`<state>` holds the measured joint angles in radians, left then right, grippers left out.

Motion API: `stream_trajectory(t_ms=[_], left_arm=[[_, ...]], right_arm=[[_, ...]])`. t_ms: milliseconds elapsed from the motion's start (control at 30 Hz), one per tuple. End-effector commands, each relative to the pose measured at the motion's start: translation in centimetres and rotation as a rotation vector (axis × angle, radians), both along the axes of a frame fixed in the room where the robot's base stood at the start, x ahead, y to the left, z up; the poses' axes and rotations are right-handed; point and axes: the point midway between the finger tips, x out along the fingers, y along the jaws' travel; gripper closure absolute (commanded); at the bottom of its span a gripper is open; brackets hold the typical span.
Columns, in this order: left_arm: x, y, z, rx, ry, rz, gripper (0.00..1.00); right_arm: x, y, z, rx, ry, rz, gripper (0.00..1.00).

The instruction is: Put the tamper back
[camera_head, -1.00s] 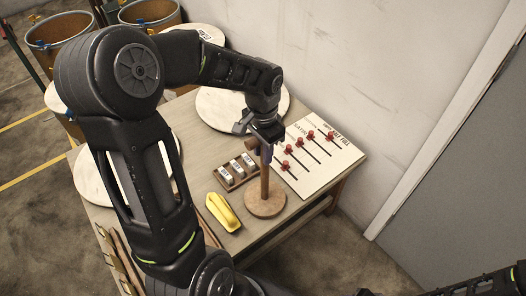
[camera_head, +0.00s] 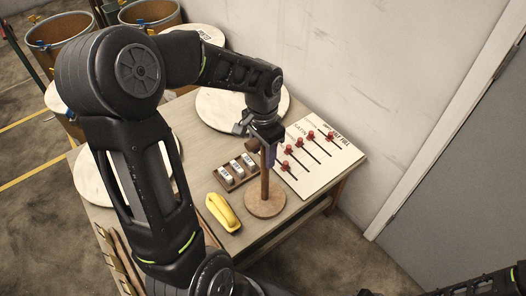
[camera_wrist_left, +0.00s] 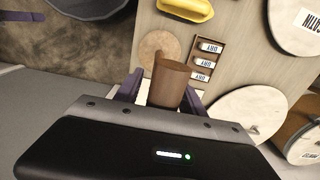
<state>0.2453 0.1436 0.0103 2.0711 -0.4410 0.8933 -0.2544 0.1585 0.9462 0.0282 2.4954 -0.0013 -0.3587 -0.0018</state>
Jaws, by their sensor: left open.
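A wooden stand with a round base (camera_head: 265,203) and an upright post (camera_head: 265,180) is near the table's front right edge. A brown cylindrical wooden piece (camera_head: 252,146), likely the tamper's head, is at the top of the post, just under my left gripper (camera_head: 264,153). In the left wrist view this brown cylinder (camera_wrist_left: 170,82) lies between the two open fingers of my left gripper (camera_wrist_left: 160,90). I cannot tell whether a finger touches it. The round base (camera_wrist_left: 158,48) shows behind it. My right gripper is out of view.
A yellow object (camera_head: 222,212) and a rack of small labelled blocks (camera_head: 237,172) lie left of the stand. A white board with red knobs (camera_head: 318,160) lies right of it. Round pale discs (camera_head: 215,108) are farther back. A wall borders the table's far right side.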

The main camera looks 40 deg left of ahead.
Motion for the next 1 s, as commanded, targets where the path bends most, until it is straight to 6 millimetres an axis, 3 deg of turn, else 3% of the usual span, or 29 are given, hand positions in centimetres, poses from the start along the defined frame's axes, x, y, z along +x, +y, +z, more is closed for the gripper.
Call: stream_trajectory(t_ms=[167, 600, 800, 1000], left_arm=[[0.1, 0.0, 1.7, 0.001, -0.003, 0.001, 0.53], [0.1, 0.1, 10.3, 0.001, -0.004, 0.000, 0.53], [0.0, 0.0, 12.0, 0.001, -0.001, 0.000, 0.53], [0.0, 0.0, 12.1, 0.000, 0.000, 0.000, 0.53]], right_arm=[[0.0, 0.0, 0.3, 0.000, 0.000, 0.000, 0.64], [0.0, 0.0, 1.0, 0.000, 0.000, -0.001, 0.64], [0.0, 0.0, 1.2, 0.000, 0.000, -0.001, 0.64], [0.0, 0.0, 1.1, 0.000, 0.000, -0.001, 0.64]])
